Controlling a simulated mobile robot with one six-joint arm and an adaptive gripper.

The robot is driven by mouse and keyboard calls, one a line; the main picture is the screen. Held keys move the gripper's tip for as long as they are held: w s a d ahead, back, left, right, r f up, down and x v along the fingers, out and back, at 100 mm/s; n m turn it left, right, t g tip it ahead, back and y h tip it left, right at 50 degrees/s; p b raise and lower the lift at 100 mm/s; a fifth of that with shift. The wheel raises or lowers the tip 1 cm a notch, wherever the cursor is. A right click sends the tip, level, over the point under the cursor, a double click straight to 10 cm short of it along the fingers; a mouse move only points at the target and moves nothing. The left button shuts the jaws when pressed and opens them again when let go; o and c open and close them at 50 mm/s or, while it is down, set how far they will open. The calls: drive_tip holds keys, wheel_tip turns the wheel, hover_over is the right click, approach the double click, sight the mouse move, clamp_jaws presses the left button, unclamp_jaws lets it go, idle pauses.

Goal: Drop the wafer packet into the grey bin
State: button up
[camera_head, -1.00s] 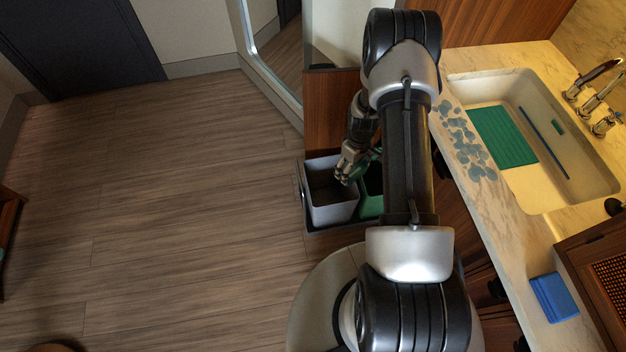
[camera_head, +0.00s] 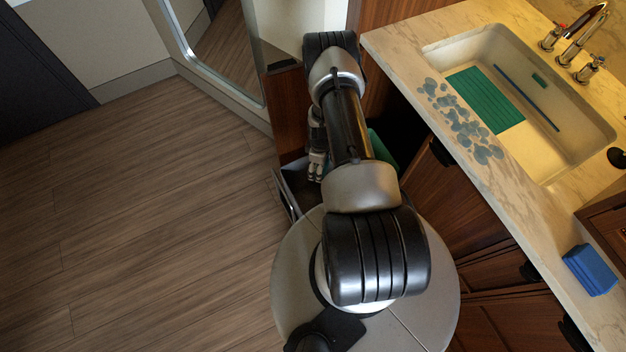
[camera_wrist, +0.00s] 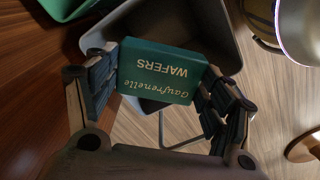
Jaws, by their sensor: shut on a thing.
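The wafer packet (camera_wrist: 158,72) is a dark green box with pale lettering. My gripper (camera_wrist: 163,80) is shut on it, with a finger at each side in the wrist view. The grey bin (camera_wrist: 205,22) shows behind the packet, which lies over part of its opening in that view. I cannot tell how high the packet is above the rim. In the head view my gripper (camera_head: 317,173) points down at the grey bin (camera_head: 296,184), which is partly hidden by my arm. The packet is not clearly visible there.
A green bin (camera_head: 382,150) stands right of the grey one, mostly behind my arm; it also shows in the wrist view (camera_wrist: 65,8). A wooden panel (camera_head: 290,120) rises behind the bins. The counter with sink (camera_head: 560,160) is at right. Open floor (camera_head: 150,220) lies left.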

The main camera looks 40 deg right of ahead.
drive_tip(key=shift+w+f+b, duration=0.1)
drive_tip(key=shift+f+b, duration=0.95)
drive_tip(key=shift+f, duration=0.9)
drive_tip(key=o, duration=1.2)
wheel_tip(320, 180, up, 12)
drive_tip(key=shift+r, duration=0.1)
